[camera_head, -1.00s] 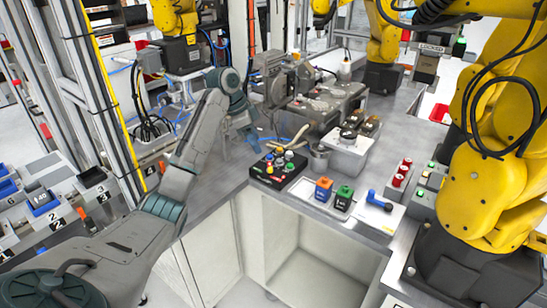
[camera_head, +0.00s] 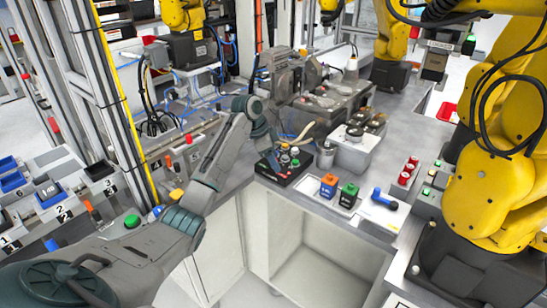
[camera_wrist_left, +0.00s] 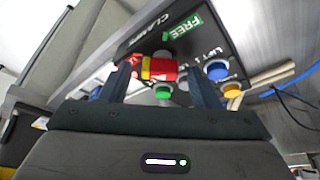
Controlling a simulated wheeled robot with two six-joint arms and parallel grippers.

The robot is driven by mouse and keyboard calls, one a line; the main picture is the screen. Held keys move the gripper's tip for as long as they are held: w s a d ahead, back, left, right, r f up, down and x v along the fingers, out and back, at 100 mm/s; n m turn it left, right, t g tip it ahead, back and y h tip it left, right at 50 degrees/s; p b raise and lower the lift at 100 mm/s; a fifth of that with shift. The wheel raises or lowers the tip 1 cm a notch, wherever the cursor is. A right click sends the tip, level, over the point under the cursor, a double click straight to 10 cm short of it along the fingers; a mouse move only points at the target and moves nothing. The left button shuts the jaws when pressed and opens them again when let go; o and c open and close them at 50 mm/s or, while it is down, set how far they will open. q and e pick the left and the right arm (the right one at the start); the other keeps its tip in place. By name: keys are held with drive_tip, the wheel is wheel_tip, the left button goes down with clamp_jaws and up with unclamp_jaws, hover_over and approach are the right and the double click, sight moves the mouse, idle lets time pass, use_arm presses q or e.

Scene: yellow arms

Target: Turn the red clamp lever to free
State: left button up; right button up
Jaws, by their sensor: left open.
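The red clamp lever (camera_wrist_left: 158,69), with a yellow band, is on a dark control panel (camera_wrist_left: 135,48) in the left wrist view. A green FREE label with an arrow and the word CLAMP are beside it. My left gripper (camera_wrist_left: 162,82) is open, with one finger on each side of the lever. I cannot tell whether either finger touches it. In the head view my left gripper (camera_head: 275,152) is low over the black button box (camera_head: 282,178) and hides part of it. My right gripper is not in view.
Green, blue and yellow buttons crowd the lever; the blue button (camera_wrist_left: 217,70) is close to the right finger. Right of the box are an orange-topped block (camera_head: 329,184), a green-topped block (camera_head: 348,196) and a blue handle (camera_head: 384,199).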

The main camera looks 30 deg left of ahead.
use_arm(q)
drive_tip(key=shift+c, duration=1)
drive_tip(key=c, duration=0.8)
drive_tip(key=shift+r, duration=0.1)
